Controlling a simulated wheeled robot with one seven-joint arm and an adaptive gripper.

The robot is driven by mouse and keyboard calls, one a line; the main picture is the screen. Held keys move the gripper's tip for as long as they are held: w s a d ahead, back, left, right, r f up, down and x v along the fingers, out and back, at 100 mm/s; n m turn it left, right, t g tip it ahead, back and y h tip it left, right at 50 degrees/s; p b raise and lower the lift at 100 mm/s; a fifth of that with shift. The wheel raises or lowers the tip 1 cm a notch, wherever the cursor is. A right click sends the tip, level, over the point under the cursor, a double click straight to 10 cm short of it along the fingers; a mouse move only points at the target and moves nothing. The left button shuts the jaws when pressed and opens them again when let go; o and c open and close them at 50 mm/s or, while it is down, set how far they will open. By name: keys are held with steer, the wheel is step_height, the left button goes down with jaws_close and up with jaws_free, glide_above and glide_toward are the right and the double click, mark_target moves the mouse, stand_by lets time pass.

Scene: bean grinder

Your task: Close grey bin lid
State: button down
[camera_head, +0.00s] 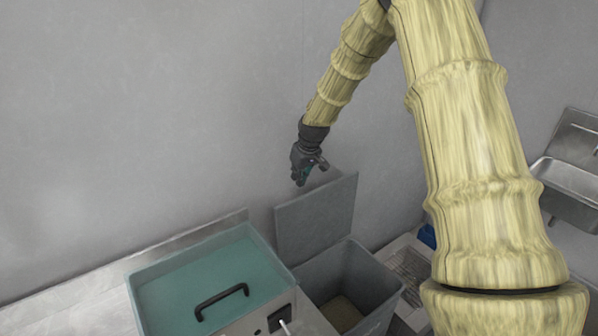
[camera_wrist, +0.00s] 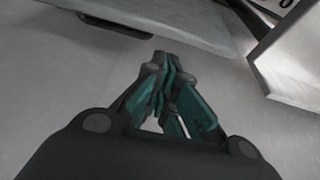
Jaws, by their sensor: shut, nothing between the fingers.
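The grey bin (camera_head: 352,285) stands right of the teal-topped machine, with its inside visible from above. Its grey lid (camera_head: 317,217) stands raised, nearly upright, at the bin's back left side. My gripper (camera_head: 299,182) is above and behind the lid's top edge, between the lid and the wall, pointing down. In the wrist view my gripper (camera_wrist: 165,78) has its teal-padded fingers shut with nothing held. A grey panel edge, probably the lid (camera_wrist: 170,22), crosses the top of the wrist view, apart from the fingertips. In the head view I cannot tell whether the gripper touches the lid.
The teal-topped machine (camera_head: 205,282) with a black handle sits on a steel counter (camera_head: 90,302) at left. A grey wall (camera_head: 150,120) rises close behind. A drain grate (camera_head: 412,266), a blue object (camera_head: 427,236) and a steel sink (camera_head: 572,185) are at right.

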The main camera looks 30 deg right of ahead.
steer(key=shift+p+x, duration=0.8)
steer(key=shift+x, duration=2.2)
steer(key=shift+s, duration=0.15)
